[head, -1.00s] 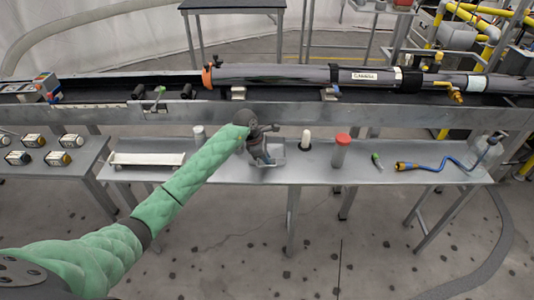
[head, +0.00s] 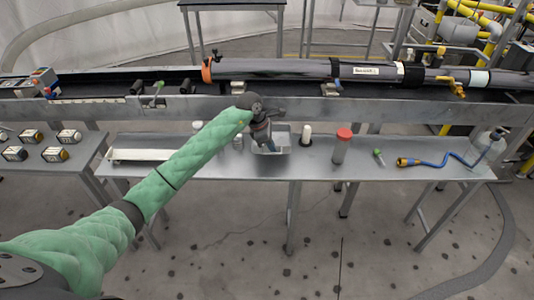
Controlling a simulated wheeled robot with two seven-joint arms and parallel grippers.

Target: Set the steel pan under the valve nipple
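The steel pan (head: 283,148) is a shallow grey tray at the middle of the long steel table. My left gripper (head: 269,147) comes down from above, and its fingers reach into or against the pan. The fingers are small and dark, so I cannot tell whether they are open or shut on the pan wall, or whether the pan is clear of the table. The brass valve (head: 453,84) hangs at the right end of the dark tube on the rail behind. Its nipple is too small to make out. My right gripper is not in view.
On the table (head: 220,166) stand a white cylinder (head: 306,135), a red-capped jar (head: 342,147), a small green-topped item (head: 379,156) and a blue hose (head: 450,157). A white tray (head: 147,155) lies left. The rail (head: 350,108) runs behind the table.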

